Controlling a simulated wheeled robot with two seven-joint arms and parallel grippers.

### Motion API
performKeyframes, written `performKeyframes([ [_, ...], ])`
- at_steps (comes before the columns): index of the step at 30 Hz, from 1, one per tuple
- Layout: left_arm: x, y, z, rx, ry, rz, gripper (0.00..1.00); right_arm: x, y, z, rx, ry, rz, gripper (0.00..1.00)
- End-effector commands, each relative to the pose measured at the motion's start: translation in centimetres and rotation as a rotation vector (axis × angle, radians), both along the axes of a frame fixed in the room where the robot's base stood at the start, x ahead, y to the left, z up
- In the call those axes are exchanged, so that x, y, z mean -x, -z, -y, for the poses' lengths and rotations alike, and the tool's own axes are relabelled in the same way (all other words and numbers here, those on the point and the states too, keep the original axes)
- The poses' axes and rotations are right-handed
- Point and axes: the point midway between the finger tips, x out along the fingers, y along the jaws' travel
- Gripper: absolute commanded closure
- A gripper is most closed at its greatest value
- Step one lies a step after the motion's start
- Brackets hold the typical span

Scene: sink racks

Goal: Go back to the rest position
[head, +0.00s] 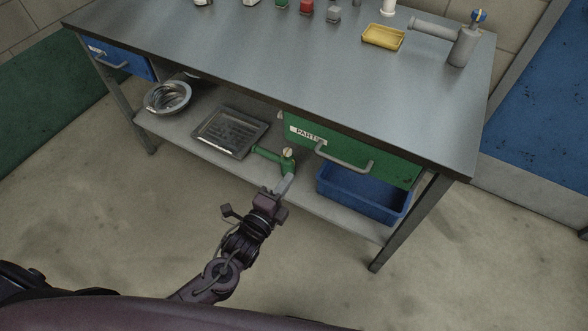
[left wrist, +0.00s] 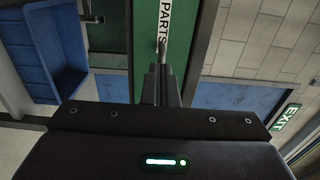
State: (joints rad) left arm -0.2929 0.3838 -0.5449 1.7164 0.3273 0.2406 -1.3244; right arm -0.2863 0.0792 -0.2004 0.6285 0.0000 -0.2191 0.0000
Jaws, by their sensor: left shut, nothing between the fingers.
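My left gripper (head: 287,184) is in front of the workbench, near the lower shelf and left of the green PARTS drawer (head: 390,170) in the head view. Its fingers are together with nothing between them. In the left wrist view the shut fingers (left wrist: 158,84) show in front of the green drawer front (left wrist: 146,20) with its PARTS label. I cannot tell the exact gap between the fingertips and the bench. My right gripper is not in view.
The workbench (head: 270,60) spans the view. Its lower shelf (head: 185,135) holds a metal bowl (head: 167,96), a dark tray (head: 231,132), a green tap-like fitting (head: 270,154) and a blue bin (head: 362,193). A yellow tray (head: 383,37) sits on top. The floor in front is clear.

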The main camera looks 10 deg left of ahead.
Motion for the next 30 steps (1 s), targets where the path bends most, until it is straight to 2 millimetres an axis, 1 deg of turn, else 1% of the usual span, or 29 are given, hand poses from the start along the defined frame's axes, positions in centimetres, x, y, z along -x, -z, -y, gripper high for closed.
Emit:
performKeyframes([
  [3, 0.8, 0.0, -0.3, 0.000, -0.001, 0.000, 1.00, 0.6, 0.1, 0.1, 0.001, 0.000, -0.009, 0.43],
  [7, 1.0, 0.1, -0.4, 0.001, -0.001, -0.003, 1.00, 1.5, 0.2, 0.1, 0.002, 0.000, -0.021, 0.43],
  [9, 1.0, 0.9, -0.7, 0.011, -0.008, -0.027, 1.00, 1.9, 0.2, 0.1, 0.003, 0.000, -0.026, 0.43],
  [11, 1.0, 2.6, -1.3, 0.030, -0.021, -0.076, 1.00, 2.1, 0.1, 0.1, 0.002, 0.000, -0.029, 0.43],
  [14, 1.4, 7.5, -3.0, 0.095, -0.069, -0.221, 1.00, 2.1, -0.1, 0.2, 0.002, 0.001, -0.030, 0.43],
  [15, 1.9, 10.1, -4.0, 0.132, -0.098, -0.299, 1.00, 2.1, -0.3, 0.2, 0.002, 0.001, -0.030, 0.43],
  [16, 2.5, 12.1, -4.8, 0.163, -0.127, -0.360, 1.00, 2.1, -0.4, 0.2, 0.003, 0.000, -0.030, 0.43],
  [17, 3.1, 14.2, -5.6, 0.197, -0.159, -0.424, 1.00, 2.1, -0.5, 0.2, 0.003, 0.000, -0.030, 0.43],
  [18, 4.2, 17.0, -6.7, 0.243, -0.204, -0.508, 1.00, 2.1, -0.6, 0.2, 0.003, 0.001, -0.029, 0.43],
  [20, 6.2, 20.9, -8.1, 0.315, -0.279, -0.629, 1.00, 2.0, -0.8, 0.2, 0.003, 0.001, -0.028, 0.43],
  [21, 7.8, 23.3, -9.1, 0.365, -0.335, -0.707, 1.00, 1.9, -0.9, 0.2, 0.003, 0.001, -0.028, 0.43],
  [23, 10.5, 26.9, -10.4, 0.440, -0.425, -0.821, 1.00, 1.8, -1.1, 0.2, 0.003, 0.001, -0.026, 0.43],
  [24, 12.6, 29.0, -11.1, 0.491, -0.490, -0.896, 1.00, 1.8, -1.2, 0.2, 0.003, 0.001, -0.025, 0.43],
  [26, 16.0, 32.0, -11.9, 0.567, -0.593, -1.001, 1.00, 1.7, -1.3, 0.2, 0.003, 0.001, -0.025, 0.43],
  [27, 18.5, 33.8, -12.5, 0.615, -0.667, -1.067, 1.00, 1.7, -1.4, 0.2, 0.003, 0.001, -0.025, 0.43],
  [29, 22.3, 36.1, -12.9, 0.684, -0.777, -1.159, 1.00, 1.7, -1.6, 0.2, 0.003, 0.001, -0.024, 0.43],
  [30, 24.7, 37.3, -13.0, 0.728, -0.849, -1.212, 1.00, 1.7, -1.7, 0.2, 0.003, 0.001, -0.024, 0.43],
])
